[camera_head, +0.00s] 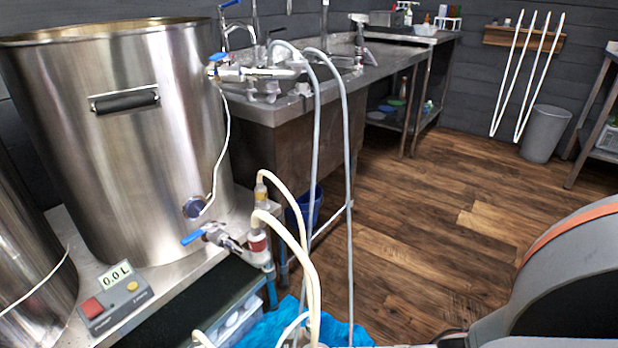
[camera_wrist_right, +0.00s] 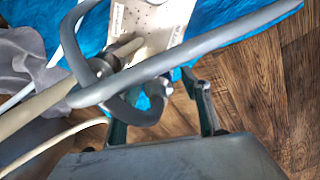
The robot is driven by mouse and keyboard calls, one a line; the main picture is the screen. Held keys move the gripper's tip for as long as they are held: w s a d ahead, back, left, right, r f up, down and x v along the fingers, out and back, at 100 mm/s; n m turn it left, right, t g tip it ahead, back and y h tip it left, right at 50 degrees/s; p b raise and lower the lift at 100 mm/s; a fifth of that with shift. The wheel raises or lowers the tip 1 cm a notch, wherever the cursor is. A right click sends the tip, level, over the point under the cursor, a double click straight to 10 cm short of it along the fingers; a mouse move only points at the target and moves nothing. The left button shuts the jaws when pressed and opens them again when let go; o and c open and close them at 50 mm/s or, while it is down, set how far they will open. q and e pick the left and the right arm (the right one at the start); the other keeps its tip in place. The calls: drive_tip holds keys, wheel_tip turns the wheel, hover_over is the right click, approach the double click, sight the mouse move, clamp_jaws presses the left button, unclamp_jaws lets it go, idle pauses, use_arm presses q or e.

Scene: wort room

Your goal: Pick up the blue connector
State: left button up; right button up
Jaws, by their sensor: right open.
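In the right wrist view my right gripper (camera_wrist_right: 152,97) is open, with one dark finger on each side of a looped grey hose (camera_wrist_right: 190,62). The hose crosses in front of and between the fingers; I cannot tell whether it touches them. A small blue patch shows inside the loop, but I cannot tell whether it is the blue connector or the blue sheet behind. In the head view a yellow-banded connector (camera_head: 261,192) and a red-banded connector (camera_head: 257,242) sit on cream hoses. No blue-banded connector is clear there. My left gripper is not in view.
A blue sheet (camera_head: 262,333) lies on the floor, with a pale perforated plate (camera_wrist_right: 152,22) over it in the wrist view. A steel kettle (camera_head: 130,130), a control box (camera_head: 116,298) and a blue-handled valve (camera_head: 215,235) stand left.

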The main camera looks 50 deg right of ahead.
drive_tip(key=shift+f, duration=0.4)
drive_tip(key=shift+w+r, duration=0.2)
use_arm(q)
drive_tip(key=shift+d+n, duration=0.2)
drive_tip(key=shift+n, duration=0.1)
use_arm(e)
clamp_jaws()
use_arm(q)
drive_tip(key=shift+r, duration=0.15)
use_arm(e)
drive_tip(key=shift+r, duration=0.25)
drive_tip(key=r+p, duration=0.1)
drive_tip(key=r, duration=0.2)
drive_tip(key=w+r+p, duration=0.1)
drive_tip(key=r+p, duration=0.1)
drive_tip(key=r, duration=0.1)
drive_tip(key=shift+w+r, duration=0.1)
drive_tip(key=shift+r, duration=0.05)
use_arm(q)
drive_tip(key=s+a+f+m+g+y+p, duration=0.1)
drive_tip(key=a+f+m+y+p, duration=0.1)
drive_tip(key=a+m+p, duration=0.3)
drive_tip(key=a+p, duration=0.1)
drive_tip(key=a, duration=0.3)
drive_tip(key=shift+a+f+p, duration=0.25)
drive_tip(key=shift+p, duration=0.05)
use_arm(e)
wheel_tip(320, 180, up, 13)
drive_tip(key=s, duration=0.1)
drive_tip(key=shift+s, duration=0.15)
